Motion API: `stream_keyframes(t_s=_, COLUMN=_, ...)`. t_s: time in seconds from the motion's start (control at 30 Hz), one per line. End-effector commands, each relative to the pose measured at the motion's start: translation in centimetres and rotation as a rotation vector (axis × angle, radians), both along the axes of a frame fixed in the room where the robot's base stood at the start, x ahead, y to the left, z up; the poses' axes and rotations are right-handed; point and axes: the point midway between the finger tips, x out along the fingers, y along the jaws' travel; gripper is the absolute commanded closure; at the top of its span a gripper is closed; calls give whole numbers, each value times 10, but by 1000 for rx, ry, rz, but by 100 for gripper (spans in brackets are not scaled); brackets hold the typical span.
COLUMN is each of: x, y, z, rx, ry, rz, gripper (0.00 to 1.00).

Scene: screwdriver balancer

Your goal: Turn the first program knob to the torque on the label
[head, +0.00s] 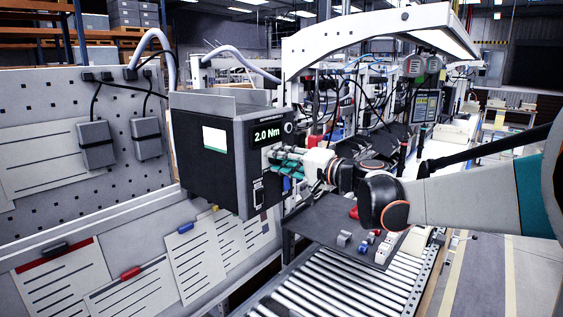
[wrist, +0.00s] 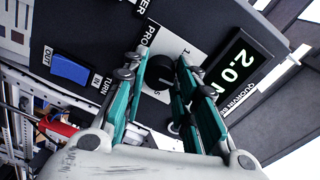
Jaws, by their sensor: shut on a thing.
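In the wrist view the display (wrist: 237,68) shows 2.0, partly cut off. The black program knob (wrist: 160,72) sits on the panel's white plate. My gripper (wrist: 162,84) is shut on the knob, with a green finger on each side. In the head view my gripper (head: 284,160) reaches the box's front, hiding the knob.
A blue rocker switch (wrist: 70,69) marked OUT and IN is beside the knob. A roller conveyor (head: 318,285) runs below, with a dark tray (head: 325,218) holding small parts. A pegboard (head: 40,100) stands at the left. A red-handled tool (wrist: 57,130) shows at the wrist view's lower left.

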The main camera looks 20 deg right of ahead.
Motion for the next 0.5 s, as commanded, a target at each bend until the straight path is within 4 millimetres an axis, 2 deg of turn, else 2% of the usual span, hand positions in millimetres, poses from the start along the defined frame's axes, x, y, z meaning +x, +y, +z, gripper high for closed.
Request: stream_keyframes(t_s=0.5, x=0, y=-1, z=0, rx=85, ry=61, rz=-2, gripper=97)
